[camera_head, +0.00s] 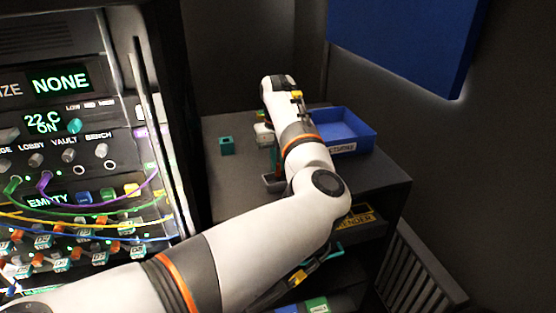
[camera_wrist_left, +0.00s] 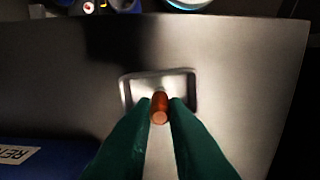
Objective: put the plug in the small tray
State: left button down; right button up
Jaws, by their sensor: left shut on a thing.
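My left gripper (camera_head: 274,162) points down over the dark cabinet top in the head view, partly hidden by my own arm. In the left wrist view its two green fingers (camera_wrist_left: 160,112) are shut on the plug (camera_wrist_left: 159,108), a small orange-brown cylinder. The small tray (camera_wrist_left: 125,92) is a grey square tray with a raised rim, and the plug shows over it. I cannot tell whether the plug touches the tray floor. The small tray also shows in the head view (camera_head: 271,184), beside my forearm. The plug is hidden there. My right gripper is not in view.
A blue open tray (camera_head: 368,136) with a label stands behind and right of my wrist. A teal block (camera_head: 227,146) sits to the left on the cabinet top (camera_head: 226,183). A panel with knobs and cables (camera_head: 90,150) stands at the left.

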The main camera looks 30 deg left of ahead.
pick_arm(q)
jog(key=shift+f+b, duration=0.3)
jog(key=shift+f, duration=0.15)
jog(key=c, duration=1.3)
grip_release()
jog(key=shift+c, duration=0.2)
notch_tip(320, 180, up, 12)
jog(key=b, duration=0.2)
